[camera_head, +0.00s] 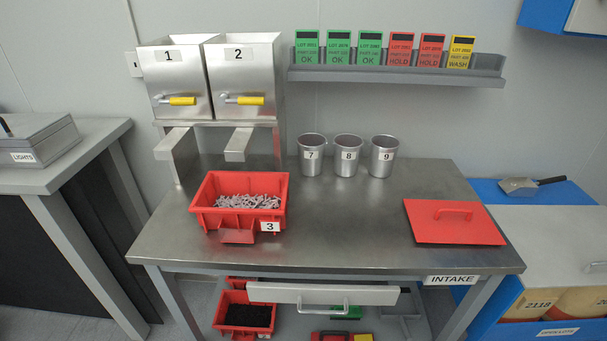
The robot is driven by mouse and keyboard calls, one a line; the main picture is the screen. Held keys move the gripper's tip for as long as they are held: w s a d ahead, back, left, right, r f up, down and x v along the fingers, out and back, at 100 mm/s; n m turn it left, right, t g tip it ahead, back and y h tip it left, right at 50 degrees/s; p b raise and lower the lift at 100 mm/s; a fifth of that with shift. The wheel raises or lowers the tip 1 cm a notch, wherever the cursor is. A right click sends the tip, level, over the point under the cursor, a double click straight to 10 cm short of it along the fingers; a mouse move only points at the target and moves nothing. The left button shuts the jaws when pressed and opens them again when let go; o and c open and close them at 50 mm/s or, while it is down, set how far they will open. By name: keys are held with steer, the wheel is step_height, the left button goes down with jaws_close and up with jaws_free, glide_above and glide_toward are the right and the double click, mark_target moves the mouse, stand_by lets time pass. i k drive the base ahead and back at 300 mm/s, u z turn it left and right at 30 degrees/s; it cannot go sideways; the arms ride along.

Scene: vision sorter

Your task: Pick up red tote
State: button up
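A red tote (207,219) stands upright on the left part of the steel table, labelled 3. It holds many small grey pieces (247,201). A second red tote (221,318), holding dark material (248,315), sits under the table and is partly hidden by the table's drawer. A flat red lid (453,232) with a handle lies on the right side of the table. My gripper is not in view.
The steel table (330,237) is clear between tote and lid. Metal cups 7 (312,160), 8 (347,162) and 9 (382,163) stand at the back. Hoppers 1 (176,83) and 2 (243,78) rise behind the tote. A shelf (395,74) holds coloured cards. A drawer (322,293) is under the front edge.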

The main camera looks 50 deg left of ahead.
mark_target(238, 205)
steer(key=i, duration=1)
steer(key=u, duration=2.8)
